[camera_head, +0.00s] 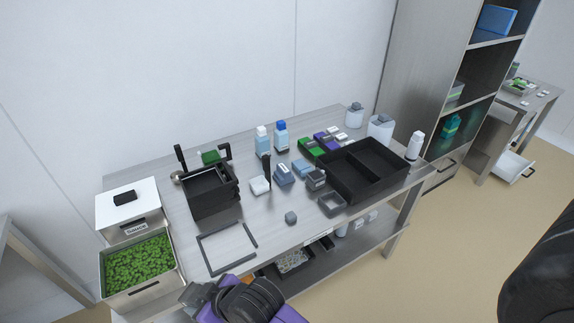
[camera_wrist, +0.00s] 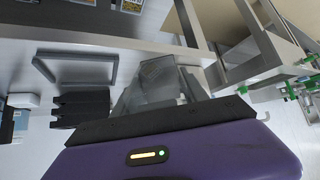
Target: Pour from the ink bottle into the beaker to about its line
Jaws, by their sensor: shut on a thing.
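My gripper (camera_head: 196,294) is at the front edge of the table, low in the head view, in front of the thin dark frame. In the wrist view my gripper (camera_wrist: 160,88) is shut on a greyish, partly see-through thing (camera_wrist: 156,90). Its shape is unclear, and I cannot tell whether it is the ink bottle or the beaker.
A black divided tray (camera_head: 347,195) fills the table's right side. A black sealer (camera_head: 211,192) stands left of centre. A bin of green leaves (camera_head: 141,264) is at the front left, and a thin dark frame (camera_head: 250,234) lies near the front edge. A lower shelf holds small items.

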